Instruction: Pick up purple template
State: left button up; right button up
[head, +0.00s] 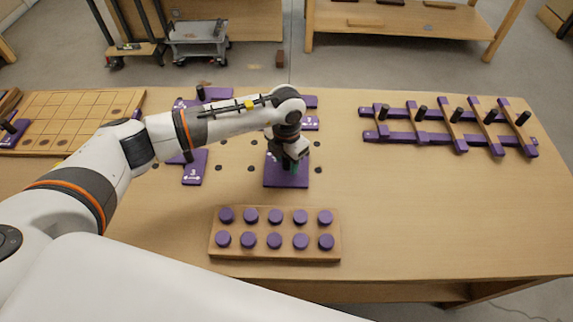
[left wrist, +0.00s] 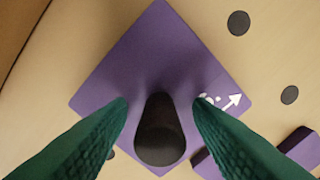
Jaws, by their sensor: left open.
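The purple template (head: 287,178) is a flat square plate on the bench, below my left gripper (head: 290,163) in the head view. In the left wrist view the purple template (left wrist: 160,60) fills the middle and shows a white arrow mark on its right corner. A black upright knob (left wrist: 160,130) rises from it. The green fingers of my left gripper (left wrist: 160,108) are open, one on each side of the knob, and a gap shows between them and it. My right gripper is not in view.
A wooden block with several purple pegs (head: 275,250) lies in front. Other purple pieces (head: 195,168) lie behind and left of the template. A purple and wooden lattice with black knobs (head: 450,128) is at right. The bench (head: 420,210) is clear at front right.

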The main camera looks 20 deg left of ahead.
pick_arm(q)
grip_shut()
